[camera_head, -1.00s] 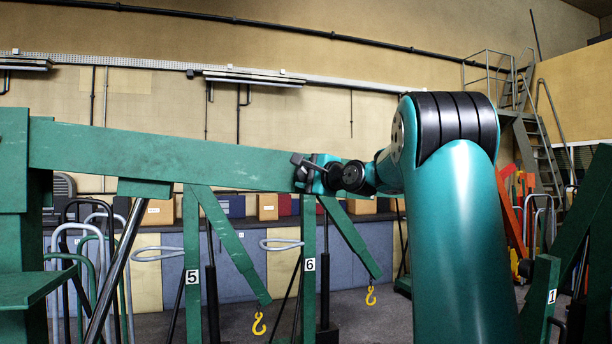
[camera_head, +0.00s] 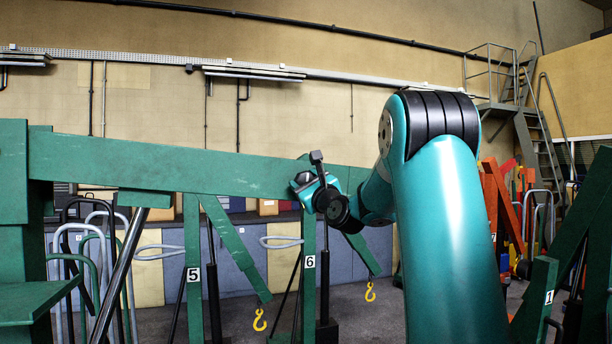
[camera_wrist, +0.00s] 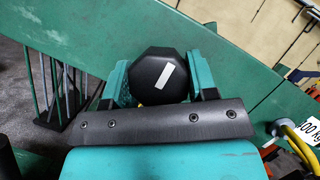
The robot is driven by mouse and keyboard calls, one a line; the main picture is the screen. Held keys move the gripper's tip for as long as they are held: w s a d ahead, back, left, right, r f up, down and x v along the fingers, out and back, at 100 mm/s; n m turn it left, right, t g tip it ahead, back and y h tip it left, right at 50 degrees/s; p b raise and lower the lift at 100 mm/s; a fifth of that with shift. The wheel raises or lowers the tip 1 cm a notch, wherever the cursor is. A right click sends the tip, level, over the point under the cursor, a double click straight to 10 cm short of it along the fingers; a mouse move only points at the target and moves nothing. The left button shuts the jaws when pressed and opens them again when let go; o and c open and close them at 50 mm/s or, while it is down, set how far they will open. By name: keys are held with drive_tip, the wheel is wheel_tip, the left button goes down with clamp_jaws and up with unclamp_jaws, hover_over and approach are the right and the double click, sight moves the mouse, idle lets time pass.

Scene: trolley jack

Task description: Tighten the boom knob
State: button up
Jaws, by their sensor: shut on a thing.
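The boom (camera_head: 150,165) is a long green beam that crosses the head view from the left; it also runs diagonally behind my gripper in the wrist view (camera_wrist: 235,75). The boom knob (camera_wrist: 157,84) is a black, many-sided knob with a white stripe on its face, tilted from lower left to upper right. My gripper (camera_wrist: 160,78) is shut on the knob, one teal finger on each side. In the head view, my gripper (camera_head: 306,182) is at the boom's side towards its right part; the knob is hard to make out there.
In the wrist view, a yellow hook and weight label (camera_wrist: 306,132) show at the right edge.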

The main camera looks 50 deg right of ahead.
drive_tip(key=shift+m+h+p, duration=0.4)
drive_tip(key=shift+m+p, duration=0.2)
drive_tip(key=shift+m, duration=0.3)
drive_tip(key=shift+f+m, duration=0.15)
drive_tip(key=shift+m, duration=0.25)
drive_tip(key=o, duration=0.9)
drive_tip(key=shift+b+v, duration=5.15)
drive_tip(key=shift+v, duration=3.6)
drive_tip(key=shift+w+a, duration=0.2)
